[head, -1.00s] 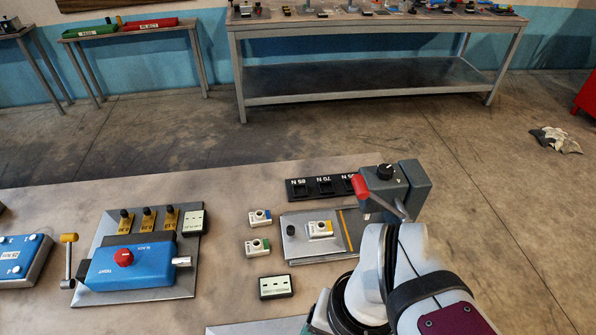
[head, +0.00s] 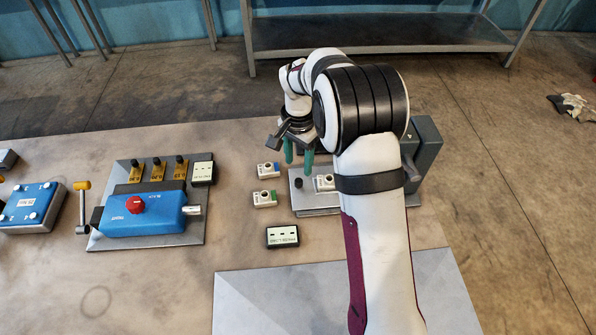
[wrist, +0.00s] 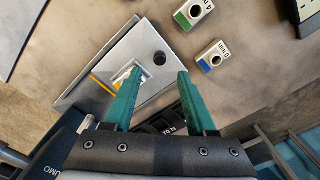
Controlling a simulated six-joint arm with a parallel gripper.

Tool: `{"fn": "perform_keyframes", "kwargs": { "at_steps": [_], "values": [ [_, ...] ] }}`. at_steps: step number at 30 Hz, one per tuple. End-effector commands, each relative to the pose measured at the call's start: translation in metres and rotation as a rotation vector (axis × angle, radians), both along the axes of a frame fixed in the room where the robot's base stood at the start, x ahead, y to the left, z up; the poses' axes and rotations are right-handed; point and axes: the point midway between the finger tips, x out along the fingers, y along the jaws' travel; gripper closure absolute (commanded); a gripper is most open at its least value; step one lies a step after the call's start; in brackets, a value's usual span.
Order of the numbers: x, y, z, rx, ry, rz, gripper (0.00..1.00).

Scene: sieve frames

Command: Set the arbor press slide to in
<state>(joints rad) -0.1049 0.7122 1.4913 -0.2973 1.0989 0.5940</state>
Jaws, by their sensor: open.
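The arbor press (head: 428,150) is a grey machine at the right of the bench, largely behind my arm in the head view. Its slide is a silver plate (head: 308,203) with a black knob (head: 298,183) near its left end. A white block (head: 325,183) sits on the slide, partly hidden by my arm. In the wrist view the slide (wrist: 136,45) shows the knob (wrist: 160,58) ahead of and between the fingertips. My gripper (head: 299,166) is open, its green fingers pointing down near the knob. It holds nothing. The gap to the knob is hard to judge.
Two small white blocks, one blue-marked (head: 268,170) and one green-marked (head: 264,198), stand left of the slide. A label box (head: 282,237) lies in front. A blue crank device (head: 145,215) stands farther left. Bare bench lies between them.

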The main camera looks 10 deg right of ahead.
Motion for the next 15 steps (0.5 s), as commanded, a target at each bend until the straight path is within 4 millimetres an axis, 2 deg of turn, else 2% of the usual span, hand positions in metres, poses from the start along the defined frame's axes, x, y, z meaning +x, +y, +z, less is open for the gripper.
{"fn": "perform_keyframes", "kwargs": {
  "at_steps": [1,3,6,10,15],
  "values": [
    [-0.001,0.0,-0.015,-0.001,0.005,0.0,0.43],
    [-0.001,0.0,-0.033,0.0,0.004,0.0,0.43],
    [-0.001,0.0,-0.052,-0.001,0.002,0.0,0.43],
    [0.0,0.0,-0.066,0.001,0.001,0.0,0.43],
    [0.0,0.0,-0.07,0.0,0.0,0.0,0.43]
  ]
}}
